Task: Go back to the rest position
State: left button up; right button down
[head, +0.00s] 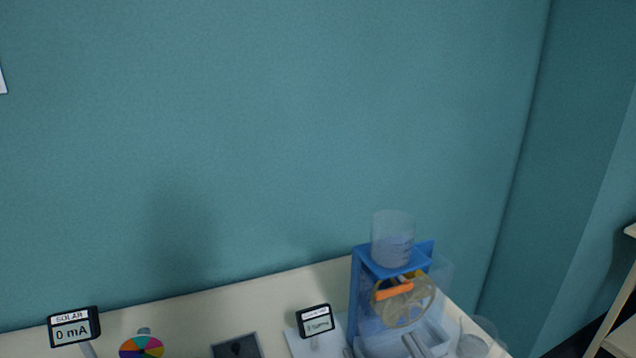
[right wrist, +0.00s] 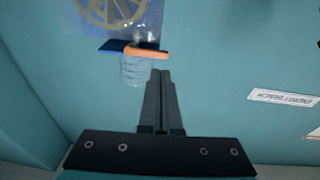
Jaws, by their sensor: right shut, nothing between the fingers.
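The fingertips appear close to the orange lever (right wrist: 147,52) and the clear beaker (right wrist: 133,70); I cannot tell the exact gap. The beaker (head: 392,238) stands upright on top of the blue stand. The orange lever (head: 393,289) is below it, by the tan wheel (head: 407,306). My left gripper is not in view.
On the cream table (head: 240,298) stand a solar meter (head: 74,327) reading 0 mA, a colour disc (head: 141,347), a dark panel (head: 237,346) and a second small meter (head: 315,321). A teal wall is behind. A shelf (head: 622,330) stands at far right.

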jog(key=s+a+f+m+g+h, duration=0.1)
jog(key=s+f+g+h, duration=0.3)
jog(key=s+f+g, duration=0.35)
jog(key=s+f+g+h, duration=0.1)
jog(key=s+f+g, duration=0.1)
jog(key=s+g, duration=0.3)
jog(key=s+f+g, duration=0.2)
jog(key=s+f, duration=0.1)
jog(key=s, duration=0.4)
jog(key=s+f+g+b, duration=0.25)
jog(key=f+b, duration=0.45)
jog(key=f, duration=2.3)
jog(key=s+d+f+b, duration=0.2)
jog(key=s+f+b, duration=0.4)
jog(key=s+f, duration=1)
notch_tip(320, 180, down, 3)
jog(key=shift+d+r+g+h, duration=0.15)
jog(key=shift+d+g+h, duration=0.15)
